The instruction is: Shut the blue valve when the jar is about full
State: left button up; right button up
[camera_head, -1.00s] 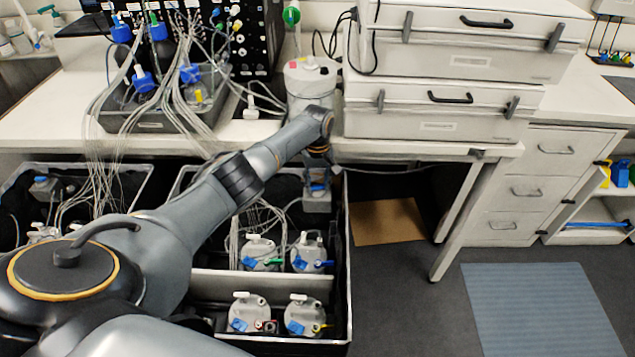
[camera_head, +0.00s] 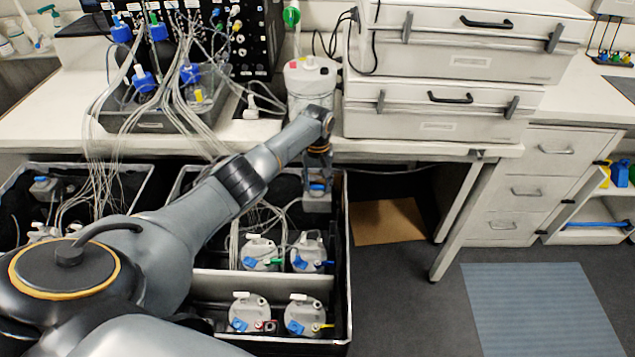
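My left arm reaches across from the lower left. My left gripper (camera_head: 317,192) points down at the back right corner of the black crate (camera_head: 347,270). A small blue part (camera_head: 318,187) shows at its fingers, above a grey block. I cannot tell whether this is the blue valve, or whether the fingers are closed on it. Several white-lidded jars (camera_head: 258,252) with blue parts stand in the crate. My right gripper is not in view.
Loose tubes run from a black panel (camera_head: 249,40) past a grey tray (camera_head: 150,124) into the crates. Two stacked white cases (camera_head: 440,110) stand on the bench to the right of my wrist. The floor around the blue-grey mat (camera_head: 540,310) is clear.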

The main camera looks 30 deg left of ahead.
aim_at(318, 186)
pick_arm(q)
jog(key=shift+o, duration=0.3)
notch_tip(318, 186, up, 12)
dwell(0.5)
dwell(0.3)
